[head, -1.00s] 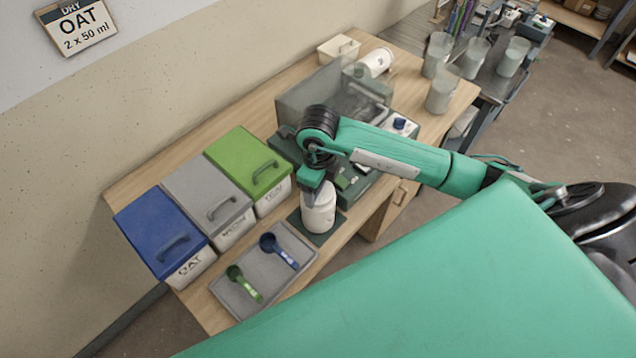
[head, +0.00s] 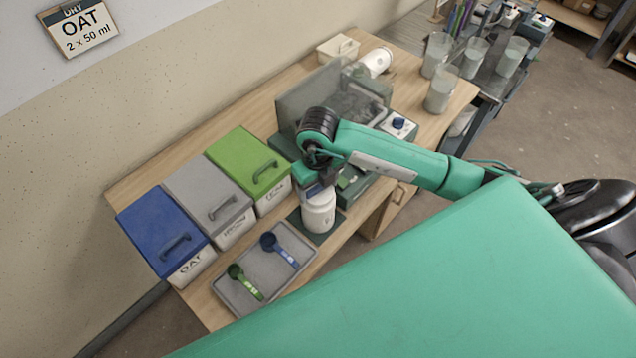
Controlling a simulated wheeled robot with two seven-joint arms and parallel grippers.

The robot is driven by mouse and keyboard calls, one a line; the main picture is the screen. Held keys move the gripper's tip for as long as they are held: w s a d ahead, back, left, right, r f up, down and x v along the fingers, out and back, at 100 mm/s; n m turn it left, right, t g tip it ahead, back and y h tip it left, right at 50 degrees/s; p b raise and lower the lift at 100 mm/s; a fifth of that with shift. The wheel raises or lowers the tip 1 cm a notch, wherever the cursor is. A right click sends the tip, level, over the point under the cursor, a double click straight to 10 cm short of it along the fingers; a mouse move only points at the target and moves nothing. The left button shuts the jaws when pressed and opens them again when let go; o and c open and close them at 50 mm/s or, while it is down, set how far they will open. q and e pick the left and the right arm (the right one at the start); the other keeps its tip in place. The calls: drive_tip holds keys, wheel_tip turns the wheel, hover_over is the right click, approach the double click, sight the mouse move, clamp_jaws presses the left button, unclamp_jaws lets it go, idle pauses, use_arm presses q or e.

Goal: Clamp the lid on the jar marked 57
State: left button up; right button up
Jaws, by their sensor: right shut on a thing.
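A white jar (head: 318,214) stands upright on a small dark green mat (head: 334,232) at the front edge of the bench. Its label is too small to read, so I cannot tell whether it says 57. My right gripper (head: 315,184) points down at the top of the jar and is shut there on what looks like its lid. The gripper hides most of the lid, and I cannot tell whether a clamp is closed. Another white jar (head: 377,61) lies on its side at the back of the bench. My left gripper is not in view.
Blue (head: 160,228), grey (head: 207,190) and green (head: 247,157) lidded bins stand left of the jar. A grey tray (head: 237,303) holds a green scoop and a blue scoop. A machine with a see-through cover (head: 312,95) stands behind my gripper.

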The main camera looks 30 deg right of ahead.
drive_tip(key=o, duration=0.9)
drive_tip(key=shift+s+f, duration=0.1)
drive_tip(key=shift+f, duration=0.05)
drive_tip(key=o, duration=0.5)
drive_tip(key=shift+c, duration=0.2)
drive_tip(key=shift+w, duration=0.2)
wheel_tip(320, 180, up, 14)
drive_tip(key=b, duration=0.2)
drive_tip(key=shift+f, duration=0.1)
